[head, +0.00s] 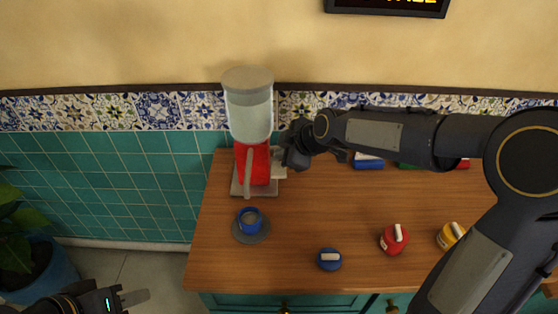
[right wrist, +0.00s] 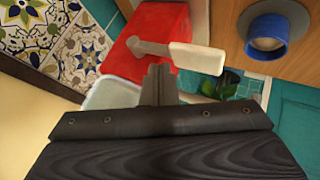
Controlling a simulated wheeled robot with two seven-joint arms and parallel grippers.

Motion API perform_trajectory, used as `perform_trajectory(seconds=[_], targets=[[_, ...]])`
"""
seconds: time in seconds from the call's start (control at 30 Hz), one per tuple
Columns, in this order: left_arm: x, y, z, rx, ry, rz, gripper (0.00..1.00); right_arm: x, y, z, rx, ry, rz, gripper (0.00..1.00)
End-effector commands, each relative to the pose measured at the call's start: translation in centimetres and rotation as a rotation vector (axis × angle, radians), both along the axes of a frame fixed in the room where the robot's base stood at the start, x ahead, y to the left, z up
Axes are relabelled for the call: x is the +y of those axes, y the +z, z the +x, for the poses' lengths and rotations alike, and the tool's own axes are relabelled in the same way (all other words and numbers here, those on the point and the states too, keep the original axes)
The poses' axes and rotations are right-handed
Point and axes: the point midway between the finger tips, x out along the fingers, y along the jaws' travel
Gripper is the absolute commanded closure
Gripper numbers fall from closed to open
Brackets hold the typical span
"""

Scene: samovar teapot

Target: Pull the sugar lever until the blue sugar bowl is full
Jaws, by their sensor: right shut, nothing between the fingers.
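The sugar dispenser has a red body (head: 258,165), a clear hopper (head: 249,115) and a grey lid; its red side also shows in the right wrist view (right wrist: 160,22). Its pale lever (head: 248,177) sticks out at the front, and its cream handle (right wrist: 196,57) shows beyond my fingertips. The blue sugar bowl (head: 242,221) stands upright on a grey saucer (head: 240,237) in front, with pale brown contents; the bowl is at top right in the wrist view (right wrist: 253,45). My right gripper (head: 284,157) is shut and empty, right of the dispenser. My left gripper (head: 130,299) is at bottom left, away from the table; its opening is unclear.
Blue, green and red items sit at the back, partly behind my right arm. A potted plant (head: 22,245) stands on the floor at left.

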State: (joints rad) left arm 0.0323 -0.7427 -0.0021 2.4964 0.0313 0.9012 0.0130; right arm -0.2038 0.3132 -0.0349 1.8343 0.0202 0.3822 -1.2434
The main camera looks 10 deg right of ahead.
Motion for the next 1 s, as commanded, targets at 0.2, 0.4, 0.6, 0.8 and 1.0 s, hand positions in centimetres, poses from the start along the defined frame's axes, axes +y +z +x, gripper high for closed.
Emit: perform_trajectory(seconds=[0.2,0.4,0.6,0.8,1.0], targets=[[0.0,-0.2,0.0,0.0,0.0,0.0,0.64,0.0,-0.2,0.0,0.0,0.0,0.0,1.0],[0.0,-0.5,0.0,0.0,0.0,0.0,0.64,0.0,-0.4,0.0,0.0,0.0,0.0,1.0],[0.0,-0.7,0.0,0.0,0.0,0.0,0.64,0.0,-0.7,-0.1,0.0,0.0,0.0,1.0],[0.0,-1.0,0.0,0.0,0.0,0.0,0.64,0.0,-0.9,-0.1,0.0,0.0,-0.001,1.0],[0.0,-1.2,0.0,0.0,0.0,0.0,0.64,0.0,-1.1,-0.1,0.0,0.0,-0.001,1.0]])
